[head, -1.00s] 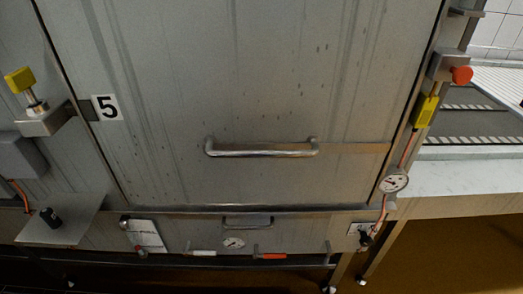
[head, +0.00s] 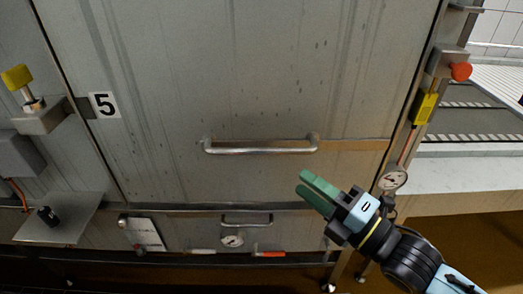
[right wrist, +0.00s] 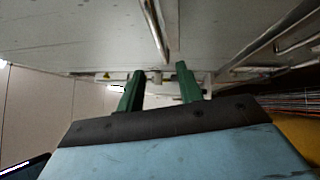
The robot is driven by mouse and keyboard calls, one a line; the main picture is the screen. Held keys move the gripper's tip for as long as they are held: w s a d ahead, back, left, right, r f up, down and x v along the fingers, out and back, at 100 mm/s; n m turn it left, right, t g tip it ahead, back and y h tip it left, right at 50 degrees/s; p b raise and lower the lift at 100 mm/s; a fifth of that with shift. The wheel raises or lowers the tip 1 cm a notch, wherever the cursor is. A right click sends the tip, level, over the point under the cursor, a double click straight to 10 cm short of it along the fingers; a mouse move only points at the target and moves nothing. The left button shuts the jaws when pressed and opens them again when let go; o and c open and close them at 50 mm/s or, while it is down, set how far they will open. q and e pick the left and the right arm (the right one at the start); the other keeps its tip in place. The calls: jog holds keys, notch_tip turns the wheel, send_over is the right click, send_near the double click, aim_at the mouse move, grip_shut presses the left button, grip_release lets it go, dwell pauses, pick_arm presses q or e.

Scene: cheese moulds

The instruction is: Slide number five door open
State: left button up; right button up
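The number five door (head: 250,80) is a large grey metal panel that fills the middle of the head view, with a "5" label (head: 103,105) at its left. Its horizontal bar handle (head: 260,150) sits low on the panel; a metal bar that looks like this handle shows in the right wrist view (right wrist: 155,30). My right gripper (head: 313,186) is below and right of the handle, apart from it. In the right wrist view its two green fingers (right wrist: 160,88) stand apart with nothing between them. My left gripper is not in view.
A smaller handle (head: 246,220) and a gauge (head: 232,240) are below the door. Another gauge (head: 392,180) and a yellow box (head: 424,108) are on the right post. A red knob (head: 461,72) sticks out there. A grey shelf (head: 60,218) juts out at lower left.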

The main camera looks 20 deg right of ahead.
aim_at(265, 154)
jog(key=x, duration=1.2)
jog(key=shift+w+a, duration=0.1)
jog(key=shift+w, duration=0.15)
jog(key=shift+c, duration=0.2)
grip_shut()
